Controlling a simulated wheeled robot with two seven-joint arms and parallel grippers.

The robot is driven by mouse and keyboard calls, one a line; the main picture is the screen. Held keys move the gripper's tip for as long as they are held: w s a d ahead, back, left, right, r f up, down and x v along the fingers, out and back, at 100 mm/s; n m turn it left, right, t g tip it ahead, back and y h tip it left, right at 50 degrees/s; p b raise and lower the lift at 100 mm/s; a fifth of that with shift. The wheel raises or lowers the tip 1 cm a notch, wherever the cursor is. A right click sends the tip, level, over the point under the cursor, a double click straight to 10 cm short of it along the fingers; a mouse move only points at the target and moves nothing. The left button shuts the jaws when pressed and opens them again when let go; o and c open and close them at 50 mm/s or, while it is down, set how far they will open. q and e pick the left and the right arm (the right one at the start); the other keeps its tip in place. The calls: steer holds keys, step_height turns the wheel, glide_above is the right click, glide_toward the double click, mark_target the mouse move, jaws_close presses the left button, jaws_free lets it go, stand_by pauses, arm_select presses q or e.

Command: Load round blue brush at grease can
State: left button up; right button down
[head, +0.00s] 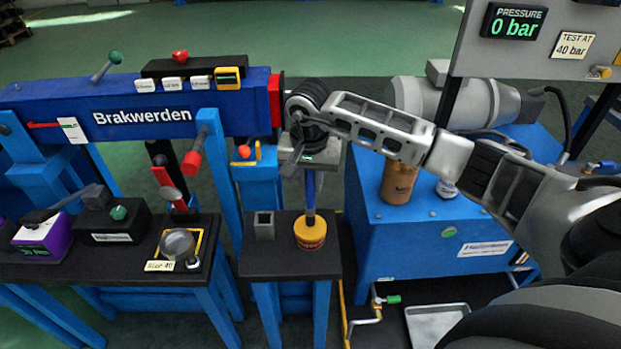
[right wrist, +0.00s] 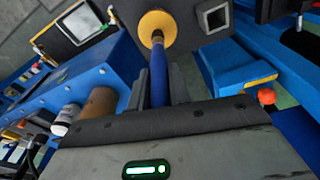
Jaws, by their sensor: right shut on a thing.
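The round brush has a blue handle (head: 310,188) and stands about upright. My right gripper (head: 309,168) is shut on the upper part of this handle, which also shows between the fingers in the right wrist view (right wrist: 158,78). The yellow grease can (head: 310,236) stands on a small black-topped stand (head: 280,268); it also shows in the right wrist view (right wrist: 151,20). The brush's lower end is at the can's open top, and its head is hidden, so I cannot tell how deep it sits. My left gripper is not in view.
A square grey holder (head: 264,226) stands just left of the can. The blue Brakwerden beam (head: 140,112) lies behind to the left. A blue cabinet (head: 425,245) with a brown cylinder (head: 398,184) is to the right. A metal tray (head: 437,325) lies low at front right.

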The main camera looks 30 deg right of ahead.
steer(key=shift+f+b, duration=0.6)
stand_by(1.6)
steer(key=shift+r+p, duration=2.3)
steer(key=shift+r, duration=1.3)
